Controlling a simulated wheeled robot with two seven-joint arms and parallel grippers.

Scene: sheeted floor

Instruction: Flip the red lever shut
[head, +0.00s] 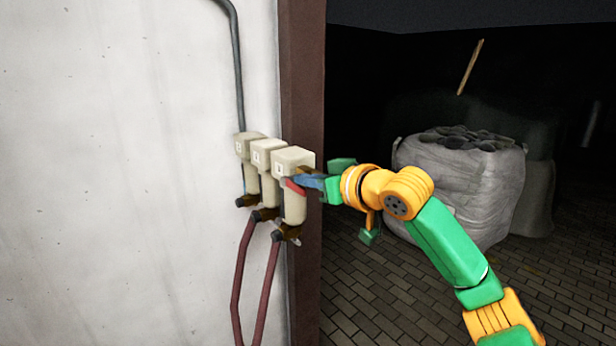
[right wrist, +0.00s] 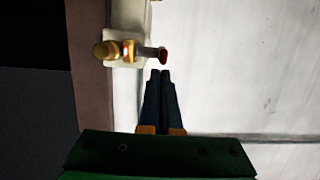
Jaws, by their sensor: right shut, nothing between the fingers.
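The red lever (head: 293,187) is on the nearest of three beige boxes (head: 293,160) on the white wall, low on the box's front side. In the right wrist view the lever's red tip (right wrist: 163,57) ends a short grey stem beside a brass fitting (right wrist: 106,50). My right gripper (head: 306,181) reaches in from the right with its dark blue fingers shut and empty. In the right wrist view the closed fingertips (right wrist: 160,74) lie just below the red tip; whether they touch is not clear. My left gripper is not in view.
Two more beige boxes (head: 267,152) stand in a row behind the nearest one. Dark red hoses (head: 240,270) hang below, and a grey pipe (head: 238,60) runs up the wall. A brown post (head: 304,80) edges the wall. A large white sack (head: 450,180) stands on the brick floor.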

